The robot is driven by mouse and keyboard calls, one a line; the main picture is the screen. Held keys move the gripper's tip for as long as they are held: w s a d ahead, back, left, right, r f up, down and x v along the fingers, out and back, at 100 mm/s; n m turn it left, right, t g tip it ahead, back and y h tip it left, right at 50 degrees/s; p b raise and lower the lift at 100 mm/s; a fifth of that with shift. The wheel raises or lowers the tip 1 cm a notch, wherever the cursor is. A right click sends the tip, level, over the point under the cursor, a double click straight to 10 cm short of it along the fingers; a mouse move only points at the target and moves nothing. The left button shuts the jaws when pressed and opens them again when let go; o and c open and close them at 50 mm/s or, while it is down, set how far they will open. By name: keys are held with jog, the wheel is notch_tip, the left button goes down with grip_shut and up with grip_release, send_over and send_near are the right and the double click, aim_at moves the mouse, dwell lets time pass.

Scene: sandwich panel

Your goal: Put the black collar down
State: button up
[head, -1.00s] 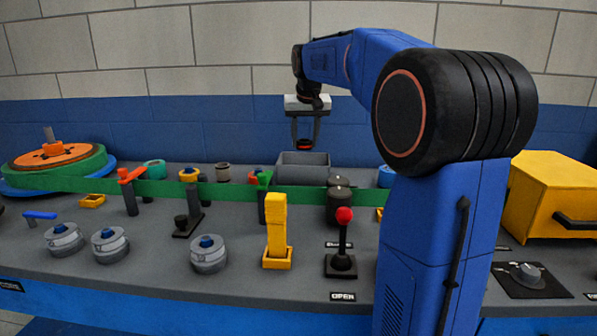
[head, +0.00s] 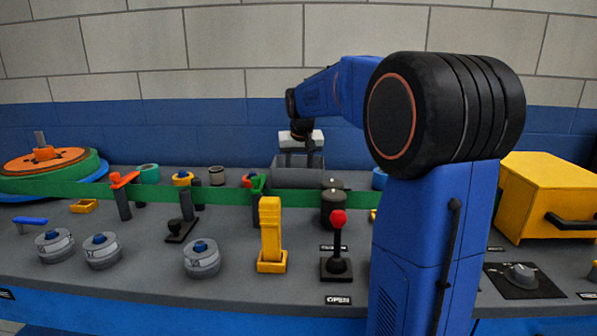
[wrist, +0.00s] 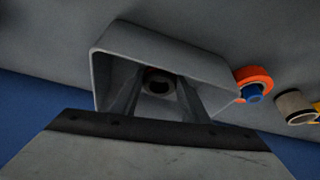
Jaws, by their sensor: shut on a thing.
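My gripper (head: 300,158) reaches down into the open grey bin (head: 297,175) at the back of the bench. The bin's front wall hides my fingertips in the head view. In the wrist view the two fingers (wrist: 158,92) stand inside the bin (wrist: 97,75) and are shut on the black collar (wrist: 158,80), a small dark ring with a hollow middle. The collar is low within the bin walls. I cannot tell whether it touches the bin floor.
A green belt (head: 150,192) runs across the bench in front of the bin. A dark cylinder (head: 333,208), a red-knobbed lever (head: 338,217) and a yellow post (head: 270,225) stand before it. An orange ring (wrist: 253,78) lies beside the bin in the wrist view.

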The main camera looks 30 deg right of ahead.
jog(key=shift+o, duration=0.2)
jog(key=o, duration=1.1)
jog(key=shift+f, duration=0.1)
jog(key=v, duration=1.2)
jog(key=shift+s, duration=0.1)
